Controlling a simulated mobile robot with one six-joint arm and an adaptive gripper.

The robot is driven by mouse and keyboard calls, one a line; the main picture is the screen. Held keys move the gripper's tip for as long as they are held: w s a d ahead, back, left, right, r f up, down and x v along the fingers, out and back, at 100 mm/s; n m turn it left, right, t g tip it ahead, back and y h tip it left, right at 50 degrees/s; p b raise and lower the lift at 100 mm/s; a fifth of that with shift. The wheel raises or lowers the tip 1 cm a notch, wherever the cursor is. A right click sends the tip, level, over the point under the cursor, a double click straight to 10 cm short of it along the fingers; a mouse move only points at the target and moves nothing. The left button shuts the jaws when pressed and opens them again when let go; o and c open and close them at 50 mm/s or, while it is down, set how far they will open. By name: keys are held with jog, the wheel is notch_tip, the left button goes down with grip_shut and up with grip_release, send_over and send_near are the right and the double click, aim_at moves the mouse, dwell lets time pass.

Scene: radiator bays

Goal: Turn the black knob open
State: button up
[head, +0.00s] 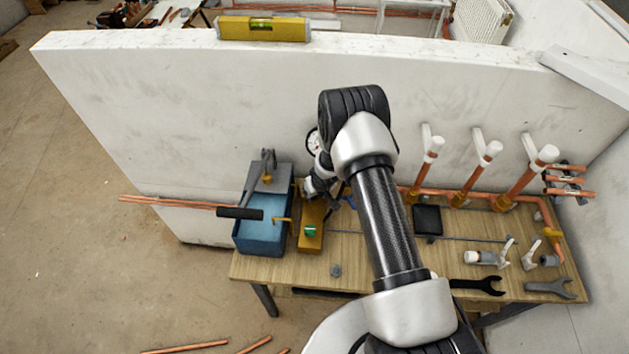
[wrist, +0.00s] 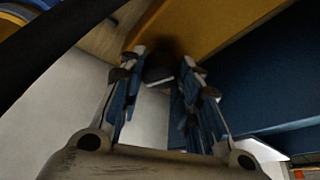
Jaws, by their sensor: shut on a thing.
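The black knob (wrist: 158,74) shows in the wrist view as a small dark shape between my fingertips, against a yellow block (wrist: 208,28). My gripper (wrist: 166,62) is shut on it. The knob's turned position cannot be read because the fingers and shadow cover much of it. In the head view my gripper (head: 327,190) is at the back of the yellow block (head: 311,212), near the white wall. The knob is hidden there by my arm and gripper.
A round gauge (head: 313,141) is behind my wrist. Copper pipes (head: 470,193), a black box (head: 427,220) and wrenches (head: 477,286) are to the right. Some bench surface (head: 365,262) is clear.

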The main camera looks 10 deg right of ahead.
jog(key=p, duration=0.2)
jog(key=shift+w+r+n+p, duration=0.2)
jog(key=shift+r+n+p, duration=0.1)
jog(key=shift+r, duration=0.1)
jog(key=shift+f+n+y+p, duration=0.15)
jog(key=shift+n+y+p, duration=0.25)
jog(key=shift+p, duration=0.55)
jog(key=shift+d+f+n+y, duration=0.15)
jog(key=shift+n+y, duration=0.25)
jog(key=shift+n, duration=0.9)
jog(key=o, duration=1)
jog(key=shift+s+f, duration=0.1)
jog(key=shift+o, duration=0.2)
jog(key=v, duration=1.2)
jog(key=shift+w, duration=0.25)
